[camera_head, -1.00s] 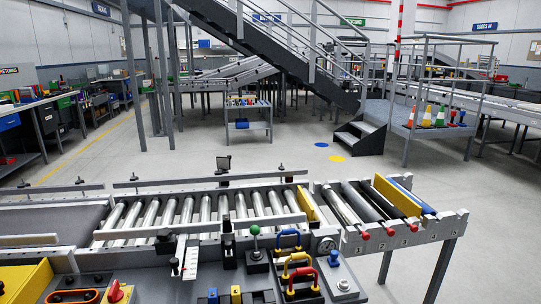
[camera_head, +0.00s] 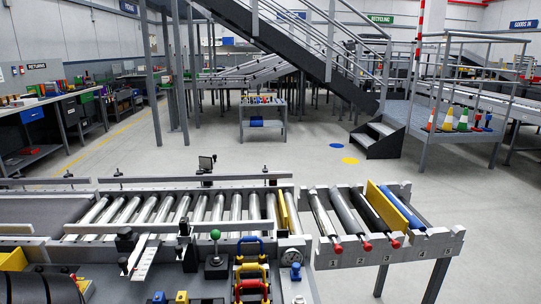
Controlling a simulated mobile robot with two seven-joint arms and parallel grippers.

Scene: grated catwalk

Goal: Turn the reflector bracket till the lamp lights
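On the far rail of the roller conveyor stands a small dark plate on a black mount (camera_head: 206,164), which looks like the reflector bracket. It stands upright; its exact facing is too small to tell. On the near rail, roughly across from it, is a black upright unit (camera_head: 185,248), perhaps the sensor. I cannot make out a lit lamp on either one. Neither of my grippers is in view.
Rollers (camera_head: 205,212) lie between the rails. A roller section (camera_head: 360,215) with red end caps stands right, across a gap.

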